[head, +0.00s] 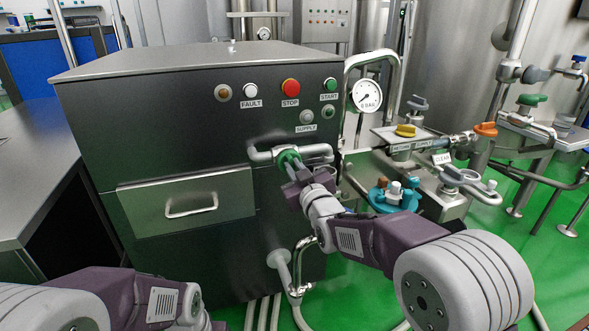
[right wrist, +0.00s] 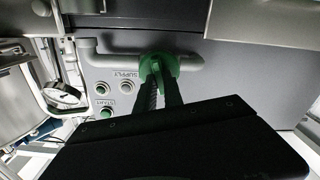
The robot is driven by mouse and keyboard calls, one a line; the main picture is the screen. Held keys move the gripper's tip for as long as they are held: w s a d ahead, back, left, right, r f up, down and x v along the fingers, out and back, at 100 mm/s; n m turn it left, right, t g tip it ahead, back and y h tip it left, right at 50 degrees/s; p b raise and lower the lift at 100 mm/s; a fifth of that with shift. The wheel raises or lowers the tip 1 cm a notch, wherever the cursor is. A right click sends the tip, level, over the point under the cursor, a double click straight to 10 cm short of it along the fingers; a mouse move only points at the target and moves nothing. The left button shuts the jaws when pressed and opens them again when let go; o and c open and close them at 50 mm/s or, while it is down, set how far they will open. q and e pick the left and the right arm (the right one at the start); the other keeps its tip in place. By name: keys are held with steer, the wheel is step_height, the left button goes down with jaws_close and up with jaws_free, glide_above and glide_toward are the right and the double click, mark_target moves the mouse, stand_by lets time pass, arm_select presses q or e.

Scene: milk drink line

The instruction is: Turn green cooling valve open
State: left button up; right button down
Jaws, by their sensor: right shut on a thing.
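The green cooling valve (head: 288,156) sits on a grey pipe (head: 318,150) on the front of the dark machine cabinet, below the SUPPLY label. My right gripper (head: 292,171) reaches up to the valve and is shut on its green handle, partly covering it. In the right wrist view the green valve (right wrist: 158,66) is between the two dark fingers (right wrist: 160,82), with the pipe running to both sides. My left arm shows at the bottom left of the head view, but its gripper fingers are out of view.
The cabinet (head: 100,140) carries a drawer handle (head: 190,205), a red STOP button (head: 290,88) and a green START button (head: 330,84). A pressure gauge (head: 366,95) stands right of it. A second green-handled valve (head: 532,99) and an orange one (head: 486,129) are farther right.

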steer(key=n, duration=0.3)
steer(key=shift+a+n, duration=0.1)
steer(key=shift+n, duration=0.3)
steer(key=shift+a+f+n, duration=0.1)
steer(key=shift+f+n, duration=0.05)
steer(key=shift+n, duration=2.55)
steer(key=shift+f+n, duration=0.15)
steer(key=shift+n, duration=2.55)
steer(key=c, duration=1.5)
jaws_free()
steer(key=shift+o, duration=0.2)
steer(key=shift+s, duration=0.1)
